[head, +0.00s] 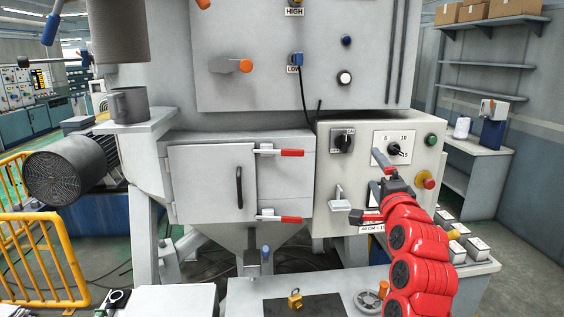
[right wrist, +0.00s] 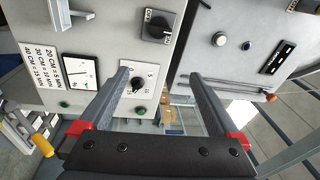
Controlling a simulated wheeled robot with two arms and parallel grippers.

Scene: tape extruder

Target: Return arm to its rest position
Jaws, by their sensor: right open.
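My right arm (head: 416,245) is red and reaches up from the lower right in the head view, in front of the grey control panel. My right gripper (head: 366,187) is open and empty, just below the dial with a black knob (head: 393,149). In the right wrist view the two fingers of the gripper (right wrist: 157,78) are spread wide. The dial knob (right wrist: 137,85) shows between them, near the left finger, with no clear grip or contact. The arm and gripper hide part of the panel's lower right. My left gripper is not in view.
A black rotary switch (head: 342,139), a green button (head: 431,140) and a red emergency button (head: 426,180) surround the gripper on the panel. A cabinet door (head: 212,182) with red latches is left. A bench with several small boxes lies right. A yellow barrier (head: 42,250) stands far left.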

